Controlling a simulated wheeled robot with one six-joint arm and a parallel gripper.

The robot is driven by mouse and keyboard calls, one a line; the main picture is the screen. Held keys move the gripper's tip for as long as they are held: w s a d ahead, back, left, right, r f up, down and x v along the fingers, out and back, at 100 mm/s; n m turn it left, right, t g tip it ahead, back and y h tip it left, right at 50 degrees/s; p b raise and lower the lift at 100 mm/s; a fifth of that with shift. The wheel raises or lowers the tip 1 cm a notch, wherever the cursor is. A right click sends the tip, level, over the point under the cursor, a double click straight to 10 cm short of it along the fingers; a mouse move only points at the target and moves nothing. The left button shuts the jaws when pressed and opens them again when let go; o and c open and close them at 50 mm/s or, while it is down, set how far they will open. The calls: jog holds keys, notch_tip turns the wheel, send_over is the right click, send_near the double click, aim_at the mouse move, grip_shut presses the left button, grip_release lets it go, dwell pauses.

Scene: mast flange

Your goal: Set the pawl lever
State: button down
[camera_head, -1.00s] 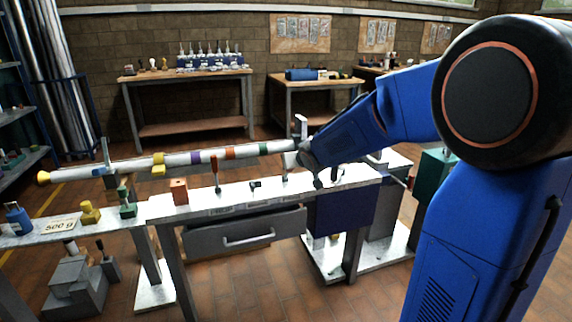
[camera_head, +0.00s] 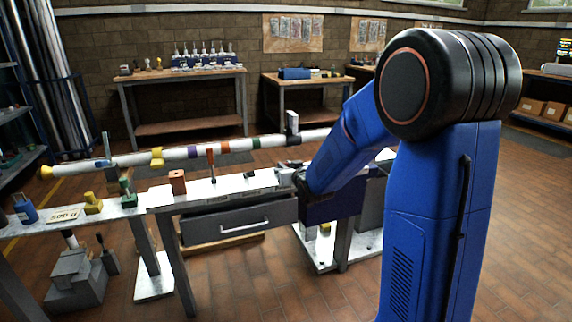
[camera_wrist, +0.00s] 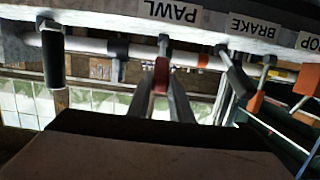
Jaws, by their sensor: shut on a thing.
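In the wrist view a white label reads PAWL (camera_wrist: 173,11). Below it a thin lever with a red grip, the pawl lever (camera_wrist: 161,75), runs down between the fingers. My gripper (camera_wrist: 161,82) is shut on that red grip. In the head view my gripper (camera_head: 286,177) is low at the right end of the bench top (camera_head: 235,188), and my forearm partly hides it. The pawl lever cannot be made out there.
Beside the pawl lever in the wrist view are a BRAKE label (camera_wrist: 249,26), a dark-gripped lever (camera_wrist: 237,80) and an orange-gripped lever (camera_wrist: 255,103). A long banded tube (camera_head: 130,160) runs behind the bench. A red-topped upright lever (camera_head: 211,160) stands to the gripper's left.

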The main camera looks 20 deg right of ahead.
jog(key=shift+s+f+t, duration=0.3)
jog(key=shift+f+t, duration=0.1)
jog(key=shift+f, duration=0.2)
jog(key=c, duration=1.6)
grip_release()
jog(key=shift+s+r, duration=0.1)
jog(key=shift+s, duration=0.05)
